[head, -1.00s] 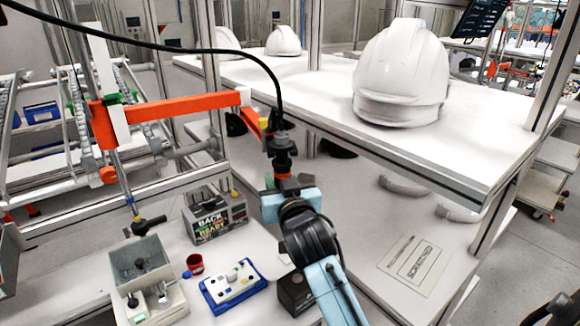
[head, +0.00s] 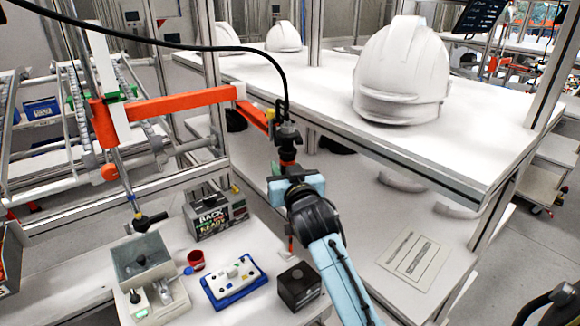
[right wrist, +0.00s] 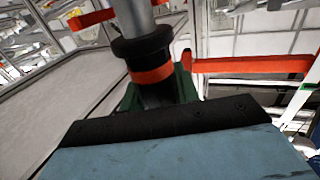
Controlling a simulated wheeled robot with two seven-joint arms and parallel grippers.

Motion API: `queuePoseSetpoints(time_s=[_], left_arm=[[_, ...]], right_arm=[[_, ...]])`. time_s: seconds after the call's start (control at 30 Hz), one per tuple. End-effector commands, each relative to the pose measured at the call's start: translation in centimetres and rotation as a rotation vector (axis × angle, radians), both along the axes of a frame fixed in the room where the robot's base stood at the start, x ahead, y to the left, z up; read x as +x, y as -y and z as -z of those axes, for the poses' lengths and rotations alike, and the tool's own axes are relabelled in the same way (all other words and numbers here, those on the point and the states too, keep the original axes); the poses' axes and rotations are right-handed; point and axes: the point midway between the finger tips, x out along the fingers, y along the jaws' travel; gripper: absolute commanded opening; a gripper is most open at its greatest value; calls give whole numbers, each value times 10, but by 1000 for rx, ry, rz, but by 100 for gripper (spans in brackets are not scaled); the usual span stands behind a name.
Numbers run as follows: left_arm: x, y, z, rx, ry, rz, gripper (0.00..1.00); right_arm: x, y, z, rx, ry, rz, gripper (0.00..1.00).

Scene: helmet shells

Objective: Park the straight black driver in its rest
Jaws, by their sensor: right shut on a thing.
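The straight black driver (head: 288,136) hangs upright from a black hose below the jointed orange arm (head: 180,103). My right gripper (head: 289,170) is shut on the driver's lower part, above the gap between the bench and the shelf unit. In the right wrist view the driver (right wrist: 142,50) shows as a grey shaft with a black collar and an orange band between the green-edged fingers (right wrist: 157,92). Its lower end is hidden by my gripper. A black block (head: 298,284) at the bench's right edge may be the rest; I cannot tell. My left gripper is out of view.
A second, angled driver (head: 150,221) hangs over a grey bin (head: 143,262). A grey labelled box (head: 216,213), red cup (head: 196,260) and blue-edged tray (head: 234,281) stand on the bench. A white helmet (head: 402,75) sits on the shelf (head: 470,130).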

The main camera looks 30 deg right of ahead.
Motion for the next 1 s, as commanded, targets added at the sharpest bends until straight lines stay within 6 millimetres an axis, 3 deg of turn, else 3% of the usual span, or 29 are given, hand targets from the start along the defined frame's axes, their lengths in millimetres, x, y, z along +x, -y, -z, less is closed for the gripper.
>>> queuePoseSetpoints(time_s=[0.23,0.73,0.77,0.93,1.0], left_arm=[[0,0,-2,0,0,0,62],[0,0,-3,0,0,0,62],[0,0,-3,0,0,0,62],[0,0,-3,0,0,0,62],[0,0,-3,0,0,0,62]], right_arm=[[14,15,0,-2,-1,0,0],[15,15,0,0,0,0,0],[15,15,0,0,0,-1,35],[15,15,0,0,0,-1,57],[15,15,0,0,0,-1,57]])
